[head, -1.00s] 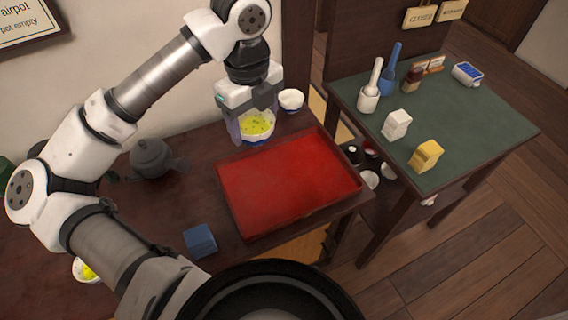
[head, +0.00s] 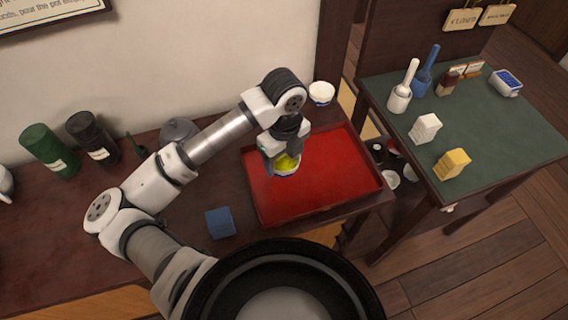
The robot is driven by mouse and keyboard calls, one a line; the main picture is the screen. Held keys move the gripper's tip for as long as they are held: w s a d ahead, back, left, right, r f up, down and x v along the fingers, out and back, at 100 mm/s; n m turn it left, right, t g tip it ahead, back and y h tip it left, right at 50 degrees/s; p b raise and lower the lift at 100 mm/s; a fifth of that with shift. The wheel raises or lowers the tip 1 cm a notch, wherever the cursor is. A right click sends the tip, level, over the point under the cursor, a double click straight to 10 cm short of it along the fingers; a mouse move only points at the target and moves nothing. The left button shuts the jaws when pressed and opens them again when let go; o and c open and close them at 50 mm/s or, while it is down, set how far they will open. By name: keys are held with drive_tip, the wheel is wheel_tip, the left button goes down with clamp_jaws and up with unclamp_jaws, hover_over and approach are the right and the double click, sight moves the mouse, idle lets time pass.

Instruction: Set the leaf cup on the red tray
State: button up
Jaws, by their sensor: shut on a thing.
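The leaf cup (head: 286,172), a small white and blue cup with yellow-green inside, is in my gripper (head: 283,160). My gripper is shut on it, and the fingers and wrist hide part of it. The cup is upright, over the back left part of the red tray (head: 330,185). I cannot tell whether its base touches the tray. The tray is flat, with a low rim, and otherwise empty.
A white cup (head: 321,93) stands behind the tray. A blue block (head: 220,223) lies left of it. A grey teapot (head: 178,130) is partly behind my arm, with dark and green canisters (head: 50,150) further left. The green side table (head: 500,130) holds several items.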

sight(284, 167)
drive_tip(key=shift+f, duration=1.9)
drive_tip(key=shift+f, duration=0.25)
drive_tip(key=o, duration=1.1)
drive_tip(key=shift+r, duration=0.1)
drive_tip(key=shift+r+p, duration=0.3)
wheel_tip(284, 167, up, 12)
drive_tip(key=shift+f+b, duration=0.1)
drive_tip(key=shift+b, duration=1.05)
